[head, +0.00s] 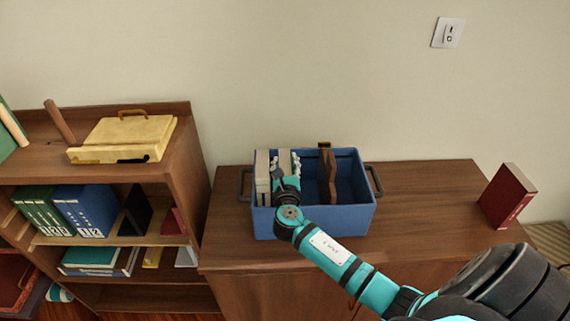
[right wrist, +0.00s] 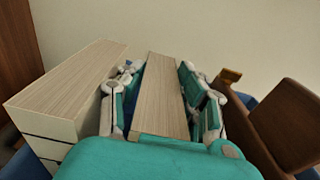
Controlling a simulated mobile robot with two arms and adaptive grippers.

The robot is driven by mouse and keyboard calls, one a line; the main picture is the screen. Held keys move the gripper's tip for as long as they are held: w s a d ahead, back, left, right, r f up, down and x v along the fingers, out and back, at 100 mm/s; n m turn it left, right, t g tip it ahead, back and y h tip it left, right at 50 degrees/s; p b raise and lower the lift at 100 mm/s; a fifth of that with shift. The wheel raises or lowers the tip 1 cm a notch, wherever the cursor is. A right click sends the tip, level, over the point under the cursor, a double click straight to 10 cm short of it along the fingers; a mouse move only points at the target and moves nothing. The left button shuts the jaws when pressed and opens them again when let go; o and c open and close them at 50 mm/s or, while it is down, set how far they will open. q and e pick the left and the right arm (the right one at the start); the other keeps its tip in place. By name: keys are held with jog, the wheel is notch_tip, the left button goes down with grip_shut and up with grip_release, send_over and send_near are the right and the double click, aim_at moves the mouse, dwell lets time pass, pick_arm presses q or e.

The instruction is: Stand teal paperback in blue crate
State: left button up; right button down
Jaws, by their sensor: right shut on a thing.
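The blue crate (head: 330,222) stands on the wooden cabinet. My right gripper (head: 284,167) reaches down into its left part. In the right wrist view the gripper (right wrist: 162,95) is shut on an upright book with a pale top edge (right wrist: 160,85), which I take for the teal paperback. Only a thin bluish strip of its cover shows between the fingers. The book is inside the crate's outline; whether its lower end touches the floor is hidden. My left gripper is not in view.
A pale block-like thing (right wrist: 70,85) stands left of the held book in the crate. A brown upright divider or bookend (head: 326,178) stands to the right, with free room beyond it. A red book (head: 507,197) stands at the cabinet's right. A bookshelf (head: 190,165) adjoins on the left.

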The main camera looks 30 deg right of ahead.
jog(key=shift+r, duration=0.1)
jog(key=c, duration=1.2)
grip_release()
jog(key=shift+o, duration=0.2)
jog(key=shift+s, duration=0.1)
jog(key=shift+s+a, duration=0.2)
jog(key=b+v, duration=0.1)
jog(key=v, duration=1)
jog(key=shift+s+a+b, duration=0.1)
jog(key=shift+s+b, duration=0.15)
jog(key=shift+b, duration=0.05)
